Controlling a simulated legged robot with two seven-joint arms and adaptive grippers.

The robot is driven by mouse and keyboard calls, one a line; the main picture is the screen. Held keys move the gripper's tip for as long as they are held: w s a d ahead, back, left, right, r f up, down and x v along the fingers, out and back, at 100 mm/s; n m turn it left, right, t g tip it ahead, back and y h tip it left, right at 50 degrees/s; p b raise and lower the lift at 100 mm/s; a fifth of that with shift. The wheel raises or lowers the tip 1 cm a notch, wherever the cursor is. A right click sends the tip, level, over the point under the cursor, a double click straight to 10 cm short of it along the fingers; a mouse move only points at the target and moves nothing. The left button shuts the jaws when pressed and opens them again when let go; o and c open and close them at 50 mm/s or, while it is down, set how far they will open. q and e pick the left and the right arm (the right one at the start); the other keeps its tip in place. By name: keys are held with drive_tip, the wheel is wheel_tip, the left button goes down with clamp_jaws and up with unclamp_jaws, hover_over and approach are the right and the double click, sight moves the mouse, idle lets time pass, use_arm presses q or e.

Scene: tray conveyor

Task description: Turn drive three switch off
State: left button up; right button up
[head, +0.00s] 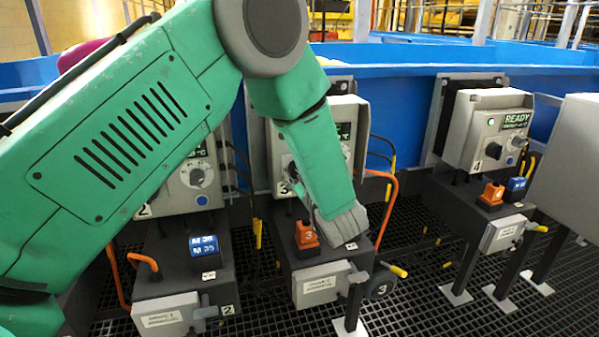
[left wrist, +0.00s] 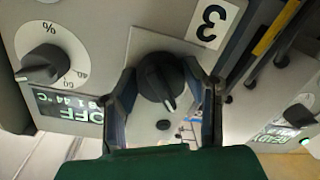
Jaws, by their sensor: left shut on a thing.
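The drive three switch is a black rotary knob (left wrist: 160,82) on a pale plate beside a "3" label (left wrist: 213,22) in the left wrist view. My left gripper (left wrist: 166,92) has a finger on each side of the knob and is shut on it. The lit display (left wrist: 75,115) beside it reads OFF, with a temperature line. My right gripper is not in view.
A white dial with a black knob (left wrist: 40,65) sits near the switch. Drive two's box (head: 195,185) stands left, and drive four's box (head: 487,130), reading READY, stands right. Orange "3" (head: 306,235) and orange and blue plugs sit on lower housings. Orange cables hang nearby.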

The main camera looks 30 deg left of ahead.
use_arm(q)
drive_tip(key=n, duration=0.2)
drive_tip(key=shift+s+d+f+n, duration=0.15)
drive_tip(key=shift+f+n, duration=0.1)
drive_tip(key=shift+n, duration=0.05)
drive_tip(key=shift+n+h+b, duration=0.3)
drive_tip(key=shift+n+b, duration=0.2)
drive_tip(key=shift+n, duration=0.7)
drive_tip(key=shift+s+f+n+t+b, duration=0.15)
drive_tip(key=shift+n+b, duration=0.2)
drive_tip(key=shift+n, duration=0.55)
drive_tip(key=shift+r+n+t+b, duration=0.15)
drive_tip(key=shift+n+b, duration=0.2)
drive_tip(key=shift+n, duration=0.55)
drive_tip(key=shift+f, duration=0.1)
drive_tip(key=shift+s, duration=0.15)
drive_tip(key=shift+c, duration=0.2)
drive_tip(key=o, duration=1.2)
drive_tip(key=shift+c, duration=0.2)
drive_tip(key=shift+r, duration=0.2)
